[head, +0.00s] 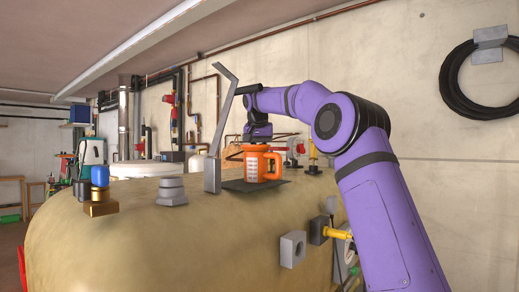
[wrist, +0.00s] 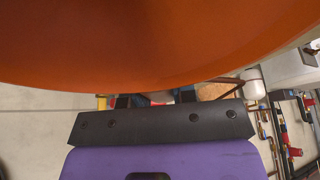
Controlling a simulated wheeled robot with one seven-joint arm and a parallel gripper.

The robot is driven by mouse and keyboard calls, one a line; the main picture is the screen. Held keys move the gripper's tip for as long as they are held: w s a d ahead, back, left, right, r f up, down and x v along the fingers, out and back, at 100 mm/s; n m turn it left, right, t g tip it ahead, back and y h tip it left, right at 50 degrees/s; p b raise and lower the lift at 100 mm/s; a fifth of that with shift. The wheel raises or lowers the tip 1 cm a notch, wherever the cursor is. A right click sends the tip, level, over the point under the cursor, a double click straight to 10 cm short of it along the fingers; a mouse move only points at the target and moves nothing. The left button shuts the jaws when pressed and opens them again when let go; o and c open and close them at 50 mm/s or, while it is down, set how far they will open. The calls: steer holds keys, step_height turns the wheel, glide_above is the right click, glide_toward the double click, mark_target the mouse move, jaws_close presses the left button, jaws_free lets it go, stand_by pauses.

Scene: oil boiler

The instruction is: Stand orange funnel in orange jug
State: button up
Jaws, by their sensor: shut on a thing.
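The orange jug (head: 254,168), with a pale scale panel and a handle on its right, stands upright on a dark mat (head: 238,186) on the large tan tank. My gripper (head: 257,139) is directly above the jug's mouth, pointing down. In the wrist view, a wide orange curved wall, which looks like the orange funnel (wrist: 150,45), fills the top, very close to the camera. My gripper is shut on it; the fingers (wrist: 155,99) are mostly hidden. In the head view I cannot separate the funnel from the jug's top, nor tell whether its spout is inside.
A grey angled metal bracket (head: 213,176) stands just left of the jug. Pipes and red-handled fittings stand behind; a yellow fitting (head: 337,234) is at the front right.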

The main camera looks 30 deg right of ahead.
steer(key=o, duration=1)
steer(key=shift+f, duration=0.1)
